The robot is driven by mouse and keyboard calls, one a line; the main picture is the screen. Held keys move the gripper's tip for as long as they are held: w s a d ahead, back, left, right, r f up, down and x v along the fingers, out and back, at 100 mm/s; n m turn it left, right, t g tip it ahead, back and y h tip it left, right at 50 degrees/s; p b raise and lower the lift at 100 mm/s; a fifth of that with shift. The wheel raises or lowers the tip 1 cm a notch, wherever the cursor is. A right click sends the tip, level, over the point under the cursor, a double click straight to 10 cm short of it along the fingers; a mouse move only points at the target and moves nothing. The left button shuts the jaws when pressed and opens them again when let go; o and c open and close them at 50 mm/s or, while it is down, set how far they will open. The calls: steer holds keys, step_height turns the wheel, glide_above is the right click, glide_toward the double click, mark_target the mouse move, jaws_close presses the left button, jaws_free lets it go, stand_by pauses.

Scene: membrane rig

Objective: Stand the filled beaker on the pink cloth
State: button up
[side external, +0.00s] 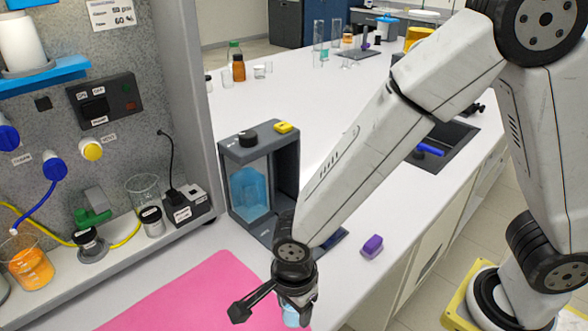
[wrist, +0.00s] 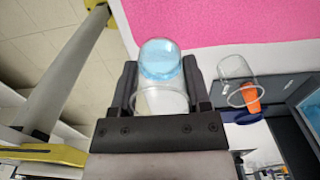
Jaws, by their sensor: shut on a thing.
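My gripper (side external: 294,297) is at the bottom of the side view, near the right edge of the pink cloth (side external: 185,292). It is shut on a clear beaker with light blue liquid (side external: 291,317), which is mostly hidden there by the fingers. In the wrist view the beaker (wrist: 159,60) sits between the two fingers of my gripper (wrist: 160,70), with the blue liquid towards the far end. The pink cloth (wrist: 230,22) fills the top of that view, beyond the beaker. I cannot tell whether the beaker's base touches anything.
A grey frame (side external: 285,160) with a blue-filled vessel (side external: 248,192) stands behind my gripper. A purple block (side external: 372,246) lies to the right. The rig panel at left carries a beaker of orange liquid (side external: 30,266) and an empty beaker (side external: 143,190). The cloth's visible part is bare.

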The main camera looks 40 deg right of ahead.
mark_target(294, 318)
steer(key=shift+f, duration=1.8)
steer(key=shift+f, duration=0.1)
steer(key=o, duration=1.2)
steer(key=shift+o, duration=0.2)
step_height(294, 318, up, 12)
